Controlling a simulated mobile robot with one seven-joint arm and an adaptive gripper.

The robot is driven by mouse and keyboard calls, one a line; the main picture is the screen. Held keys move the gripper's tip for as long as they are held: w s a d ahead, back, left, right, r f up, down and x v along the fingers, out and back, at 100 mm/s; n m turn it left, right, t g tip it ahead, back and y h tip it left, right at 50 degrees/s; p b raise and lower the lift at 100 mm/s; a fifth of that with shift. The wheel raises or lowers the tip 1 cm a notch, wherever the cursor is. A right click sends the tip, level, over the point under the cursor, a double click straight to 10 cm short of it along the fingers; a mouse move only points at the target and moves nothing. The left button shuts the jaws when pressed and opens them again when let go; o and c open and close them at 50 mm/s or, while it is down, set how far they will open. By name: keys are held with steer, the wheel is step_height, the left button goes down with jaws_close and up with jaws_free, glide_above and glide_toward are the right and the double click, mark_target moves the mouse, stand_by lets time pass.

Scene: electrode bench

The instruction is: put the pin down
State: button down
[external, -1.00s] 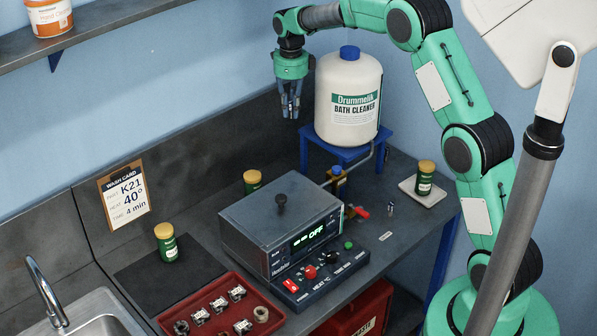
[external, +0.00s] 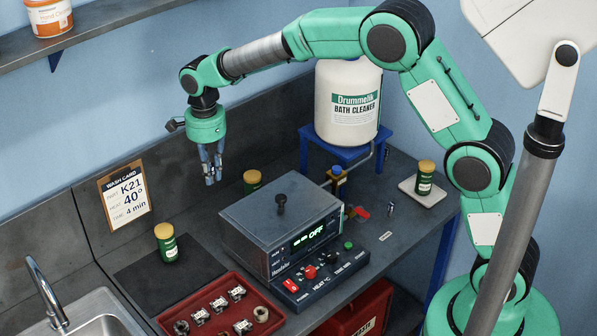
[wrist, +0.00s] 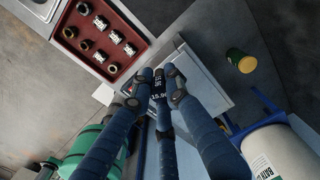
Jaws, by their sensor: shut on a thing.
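My gripper (external: 212,180) hangs in the air over the bench, behind and left of the grey bath unit (external: 265,215). Its fingers point down. In the wrist view the fingertips (wrist: 160,85) are closed around a small dark piece with white figures, which appears to be the pin (wrist: 159,87). Most of it is hidden by the fingers, and it is hard to make out in the external view. The bath unit shows beneath the fingers in the wrist view (wrist: 205,85); its display reads OFF.
A red tray (external: 250,291) of metal parts lies in front. Green jars stand on a dark mat (external: 145,275), behind the unit (external: 252,181) and on a white plate (external: 408,190). A bath cleaner jug (external: 347,125) stands on a blue stand. A small metal piece (external: 391,209) stands right of the unit.

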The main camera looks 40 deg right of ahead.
steer(key=s+a+n, duration=0.6)
steer(key=s+a, duration=0.5)
steer(key=a, duration=0.5)
step_height(320, 180, down, 28)
steer(key=shift+s+a+r, duration=0.1)
steer(key=shift+s+r, duration=0.05)
steer(key=shift+r, duration=0.1)
steer(key=p, duration=0.2)
glide_above(154, 301)
steer(key=shift+a+f, duration=0.1)
steer(key=shift+f, duration=0.65)
steer(key=shift+s, duration=0.1)
steer(key=shift+f, duration=0.15)
steer(key=shift+f+p, duration=0.4)
steer(key=shift+f, duration=1.2)
steer(key=shift+f, duration=0.15)
